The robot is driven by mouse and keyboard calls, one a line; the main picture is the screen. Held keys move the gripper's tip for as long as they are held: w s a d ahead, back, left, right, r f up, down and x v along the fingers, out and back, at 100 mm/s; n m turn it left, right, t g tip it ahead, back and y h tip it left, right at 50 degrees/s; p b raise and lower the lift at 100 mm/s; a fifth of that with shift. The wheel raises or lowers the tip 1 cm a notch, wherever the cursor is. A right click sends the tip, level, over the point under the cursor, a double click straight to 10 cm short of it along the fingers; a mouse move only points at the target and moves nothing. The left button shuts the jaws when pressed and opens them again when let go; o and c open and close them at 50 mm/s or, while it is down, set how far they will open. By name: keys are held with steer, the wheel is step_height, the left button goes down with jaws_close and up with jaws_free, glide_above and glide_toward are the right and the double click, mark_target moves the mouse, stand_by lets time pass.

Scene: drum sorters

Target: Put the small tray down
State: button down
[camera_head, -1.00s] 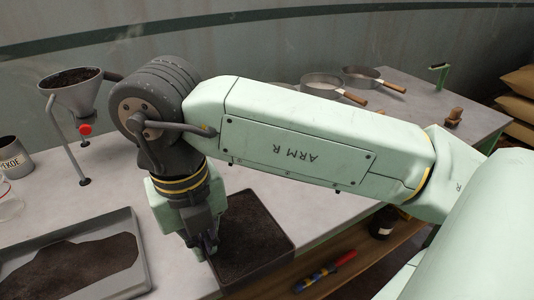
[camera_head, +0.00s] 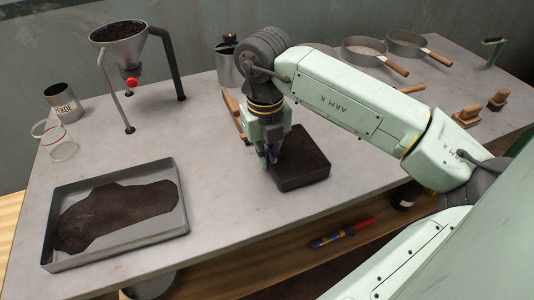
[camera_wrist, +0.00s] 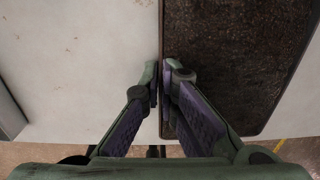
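The small tray (camera_head: 304,184) is a dark, shallow rectangular tray filled with dark brown leaf-like material. It is level at the front part of the grey table, right of the large tray. My gripper (camera_head: 271,157) points down at its left side. In the wrist view, the small tray's left rim (camera_wrist: 162,40) runs between the fingertips of my gripper (camera_wrist: 161,82), one finger outside and one inside. The fingers look closed on this rim. Whether the tray's underside touches the table cannot be told.
The large grey tray (camera_head: 170,228) with a dark heap stands at the left front of the table (camera_head: 215,130). A funnel on legs (camera_head: 122,47), a tin (camera_head: 62,101) and a metal pot (camera_head: 229,66) stand behind. Sieves (camera_head: 365,50) lie at the back right.

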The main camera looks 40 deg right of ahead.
steer(key=shift+f+b, duration=0.35)
steer(key=c, duration=1.8)
jaws_free()
steer(key=shift+r, duration=0.1)
steer(key=shift+r, duration=0.1)
steer(key=shift+r+p, duration=0.2)
steer(key=shift+p, duration=0.25)
step_height(320, 180, up, 12)
steer(key=b, duration=0.2)
steer(key=shift+a+f, duration=0.15)
